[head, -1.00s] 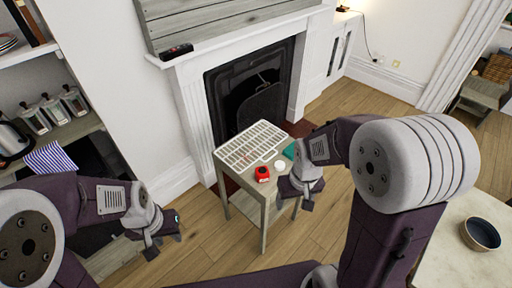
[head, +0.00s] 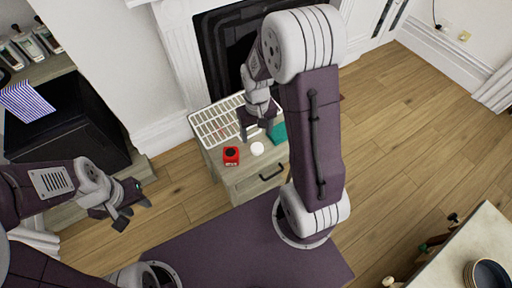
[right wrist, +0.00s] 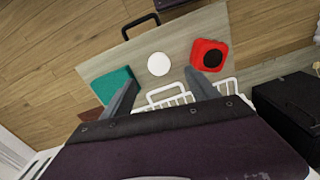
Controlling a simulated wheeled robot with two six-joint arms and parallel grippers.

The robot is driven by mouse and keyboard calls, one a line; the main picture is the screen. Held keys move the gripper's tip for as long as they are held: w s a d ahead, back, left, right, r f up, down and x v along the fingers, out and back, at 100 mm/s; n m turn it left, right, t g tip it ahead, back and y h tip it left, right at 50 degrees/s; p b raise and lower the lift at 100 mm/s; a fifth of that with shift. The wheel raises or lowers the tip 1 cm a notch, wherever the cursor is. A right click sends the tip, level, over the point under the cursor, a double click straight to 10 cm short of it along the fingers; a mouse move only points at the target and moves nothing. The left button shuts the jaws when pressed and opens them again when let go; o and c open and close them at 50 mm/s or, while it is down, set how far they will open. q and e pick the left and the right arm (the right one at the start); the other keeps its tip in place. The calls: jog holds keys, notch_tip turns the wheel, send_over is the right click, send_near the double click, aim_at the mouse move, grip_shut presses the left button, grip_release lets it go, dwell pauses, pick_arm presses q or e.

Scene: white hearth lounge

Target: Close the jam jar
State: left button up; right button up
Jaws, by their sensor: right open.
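The jam jar appears to be the red, squarish thing with a dark round top (head: 231,156) on the small wooden table; it also shows in the right wrist view (right wrist: 208,55). A flat white disc (head: 257,149), perhaps its lid, lies beside it, apart from it, and shows in the right wrist view (right wrist: 159,64). My right gripper (head: 256,134) is open and empty above the table, behind the disc in the head view. In the right wrist view its fingertips (right wrist: 161,82) are spread on either side below the disc. My left gripper (head: 134,214) is open and empty, left of the table.
A white wire rack (head: 215,122) covers the table's back left. A teal block or cloth (head: 278,133) lies right of the disc. The table front has a drawer handle (head: 271,172). A fireplace stands behind. A counter with a dark bowl (head: 488,275) is at lower right.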

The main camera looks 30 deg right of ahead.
aim_at(257, 148)
jog(key=f, duration=0.3)
jog(key=shift+d+f+b, duration=0.2)
jog(key=shift+f+b, duration=0.05)
jog(key=shift+b, duration=0.15)
jog(key=shift+a+f, duration=0.1)
jog(key=shift+f, duration=0.15)
jog(key=f+b, duration=0.1)
jog(key=f, duration=0.4)
jog(key=shift+w+f, duration=0.1)
jog(key=shift+w, duration=0.1)
